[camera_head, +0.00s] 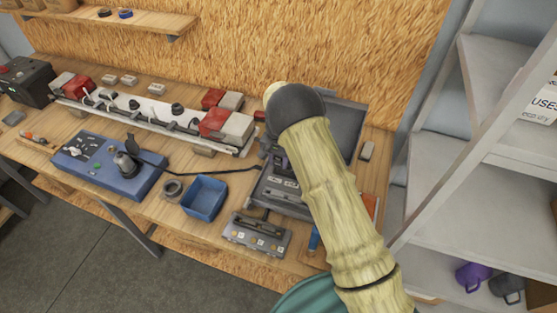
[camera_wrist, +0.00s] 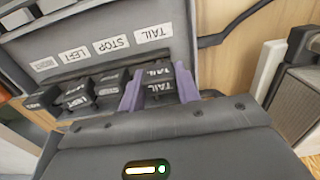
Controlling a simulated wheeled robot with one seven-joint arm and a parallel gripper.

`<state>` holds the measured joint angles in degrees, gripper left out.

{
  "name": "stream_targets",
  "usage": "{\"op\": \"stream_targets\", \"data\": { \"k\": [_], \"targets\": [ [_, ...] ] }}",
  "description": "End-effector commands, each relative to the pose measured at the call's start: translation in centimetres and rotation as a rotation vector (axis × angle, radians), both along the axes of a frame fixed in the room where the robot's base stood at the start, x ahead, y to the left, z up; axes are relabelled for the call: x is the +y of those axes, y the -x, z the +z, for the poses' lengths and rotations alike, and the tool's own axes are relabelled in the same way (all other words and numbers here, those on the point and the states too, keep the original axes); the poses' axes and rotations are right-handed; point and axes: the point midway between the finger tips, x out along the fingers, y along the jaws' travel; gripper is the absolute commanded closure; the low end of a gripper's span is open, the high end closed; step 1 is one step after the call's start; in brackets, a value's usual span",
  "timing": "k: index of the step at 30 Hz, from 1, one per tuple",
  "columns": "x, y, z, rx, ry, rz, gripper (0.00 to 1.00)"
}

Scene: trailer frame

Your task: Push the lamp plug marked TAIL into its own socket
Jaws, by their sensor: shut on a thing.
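In the wrist view, my gripper (camera_wrist: 158,92) has its two purple fingers closed on either side of a dark plug marked TAIL (camera_wrist: 158,74). The plug is at the right end of a row of dark blocks, one of them marked LEFT (camera_wrist: 76,98). The grey panel (camera_wrist: 100,22) behind has white labels reading TAIL (camera_wrist: 153,33), STOP (camera_wrist: 110,46) and LEFT (camera_wrist: 74,55). The held plug lies just below the TAIL label; how deep it sits in a socket I cannot tell. In the head view my arm hides most of the grey case (camera_head: 285,187) and the fingers.
A blue box (camera_head: 108,165) and a long lamp bar (camera_head: 150,113) lie farther left. A white shelf rack (camera_head: 470,170) stands close on the right.

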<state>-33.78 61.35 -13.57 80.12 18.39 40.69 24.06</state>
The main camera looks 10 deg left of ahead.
Motion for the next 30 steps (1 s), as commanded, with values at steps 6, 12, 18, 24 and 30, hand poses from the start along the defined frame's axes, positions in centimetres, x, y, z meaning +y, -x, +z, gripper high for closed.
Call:
{"op": "stream_targets", "data": {
  "k": [6, 12, 18, 24, 30],
  "targets": [
    [0.0, 0.0, -0.1, 0.0, 0.0, 0.0, 0.77],
    [0.0, 0.0, -0.4, 0.0, 0.0, 0.0, 0.77],
    [0.0, 0.0, -0.6, 0.0, 0.0, 0.0, 0.77],
    [0.0, 0.0, -0.9, 0.0, 0.0, 0.0, 0.77],
    [0.0, 0.0, -1.0, 0.0, 0.0, 0.0, 0.77]
  ]
}}
